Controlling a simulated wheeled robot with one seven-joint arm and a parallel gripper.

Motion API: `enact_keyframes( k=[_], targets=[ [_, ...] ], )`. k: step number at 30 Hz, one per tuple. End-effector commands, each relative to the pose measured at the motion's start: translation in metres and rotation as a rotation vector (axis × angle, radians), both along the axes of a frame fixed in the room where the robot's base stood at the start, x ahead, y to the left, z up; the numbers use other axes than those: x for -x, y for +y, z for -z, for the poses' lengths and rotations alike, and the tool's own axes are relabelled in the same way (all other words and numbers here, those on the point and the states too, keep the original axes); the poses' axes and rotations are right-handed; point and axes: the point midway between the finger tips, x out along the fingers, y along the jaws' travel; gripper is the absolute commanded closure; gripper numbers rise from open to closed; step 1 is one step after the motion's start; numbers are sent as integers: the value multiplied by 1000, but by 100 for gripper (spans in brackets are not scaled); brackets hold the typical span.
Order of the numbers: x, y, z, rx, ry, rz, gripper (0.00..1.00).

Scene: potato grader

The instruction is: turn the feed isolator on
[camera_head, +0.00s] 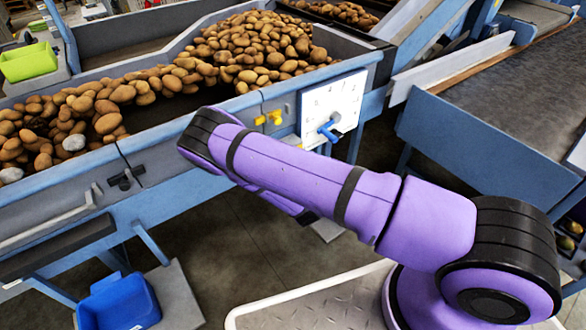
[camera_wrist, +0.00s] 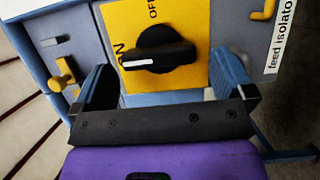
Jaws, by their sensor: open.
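The feed isolator (camera_wrist: 157,48) is a black rotary knob on a yellow plate (camera_wrist: 190,77), seen close up in the wrist view. ON is printed at the plate's left and OFF at its top. The knob lies crosswise, and its white mark points left, at or just below the word ON. My gripper (camera_wrist: 162,66) is open, with one blue finger to the left of the knob and one to the right. Gaps show between both fingers and the knob, and nothing is held. In the head view my purple arm hides the knob and the gripper.
A "feed isolator" label (camera_wrist: 281,38) is right of the plate. Yellow catches (camera_wrist: 62,74) flank it. In the head view, a white dial plate (camera_head: 345,93) with a blue handle (camera_head: 328,131) is on the machine front. Potatoes (camera_head: 250,50) fill the trough above. A blue bin (camera_head: 120,303) stands below.

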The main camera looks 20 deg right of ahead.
Motion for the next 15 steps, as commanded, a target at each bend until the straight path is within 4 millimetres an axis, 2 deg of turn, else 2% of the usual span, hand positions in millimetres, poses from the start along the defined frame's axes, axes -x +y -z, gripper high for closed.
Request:
enact_keyframes(
  k=[9, 15],
  targets=[
    [59, 5, 1, 2, 4, -2, 0],
    [85, 7, 1, 2, 3, -1, 0]
  ],
)
